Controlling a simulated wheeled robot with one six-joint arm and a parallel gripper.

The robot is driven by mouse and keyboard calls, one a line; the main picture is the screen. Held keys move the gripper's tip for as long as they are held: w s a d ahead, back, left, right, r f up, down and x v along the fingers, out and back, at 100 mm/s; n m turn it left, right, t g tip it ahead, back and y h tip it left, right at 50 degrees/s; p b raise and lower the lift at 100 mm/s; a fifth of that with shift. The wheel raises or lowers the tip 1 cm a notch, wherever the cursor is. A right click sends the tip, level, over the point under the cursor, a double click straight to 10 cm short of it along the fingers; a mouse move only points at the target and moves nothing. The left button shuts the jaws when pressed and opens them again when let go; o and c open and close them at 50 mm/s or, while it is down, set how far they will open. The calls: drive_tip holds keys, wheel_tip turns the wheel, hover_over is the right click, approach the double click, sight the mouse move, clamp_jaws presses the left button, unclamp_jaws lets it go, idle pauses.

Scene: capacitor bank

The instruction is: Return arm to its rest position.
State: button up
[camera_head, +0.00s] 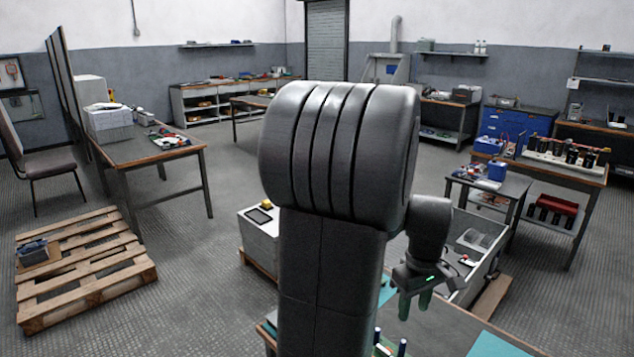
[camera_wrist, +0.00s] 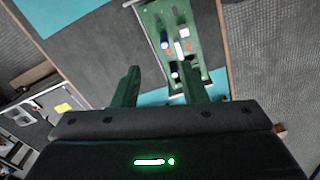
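My gripper (camera_head: 415,304) hangs to the right of my large arm link in the head view, with its fingers pointing down over the front bench (camera_head: 450,325). In the wrist view my gripper (camera_wrist: 160,84) has its two green fingers spread apart, with nothing held between them. Below and beyond the fingers is a green board (camera_wrist: 201,42) carrying several small parts, some dark with blue and white ends. My raised arm hides the middle of the head view.
Teal mats (camera_head: 495,346) lie on the front bench. A grey cabinet (camera_head: 259,232) stands behind it at left, and an open grey container (camera_head: 478,250) at right. A pallet (camera_head: 85,270) lies on the floor at left. Open floor lies between the benches.

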wheel_tip(320, 180, down, 14)
drive_tip(key=shift+r+b, duration=0.1)
drive_tip(key=shift+b, duration=0.2)
drive_tip(key=shift+r, duration=0.1)
idle(0.5)
wheel_tip(320, 180, up, 13)
wheel_tip(320, 180, down, 13)
drive_tip(key=shift+f, duration=0.2)
wheel_tip(320, 180, up, 3)
drive_tip(key=shift+f+p, duration=0.1)
drive_tip(key=shift+p, duration=1.05)
drive_tip(key=shift+w+a+r+p, duration=0.1)
drive_tip(key=shift+w+r+p, duration=0.05)
drive_tip(key=shift+r+p, duration=0.15)
wheel_tip(320, 180, up, 5)
drive_tip(key=p, duration=0.3)
drive_tip(key=shift+p, duration=0.3)
